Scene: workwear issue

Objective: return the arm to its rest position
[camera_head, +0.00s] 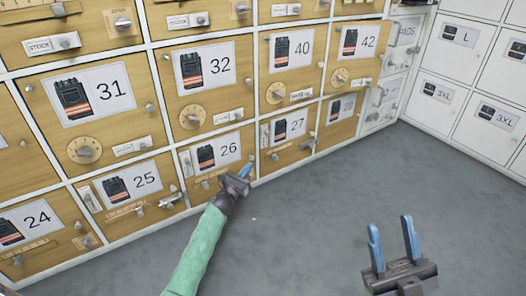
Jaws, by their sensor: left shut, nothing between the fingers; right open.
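My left gripper (245,170) is at the end of my green-sleeved arm, which reaches up from the bottom of the head view. Its blue fingers are shut with nothing between them. It appears just in front of the lower edge of the wooden door marked 26 (217,157); I cannot tell whether it touches the door. My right gripper (390,225) is at the lower right over the grey floor. Its two blue fingers point up, spread apart and empty.
Wooden locker doors with numbers, knobs and latches fill the left and back, among them door 25 (128,186) and door 27 (289,130). White lockers (456,57) with size labels stand at the right. The grey floor (330,200) between is clear.

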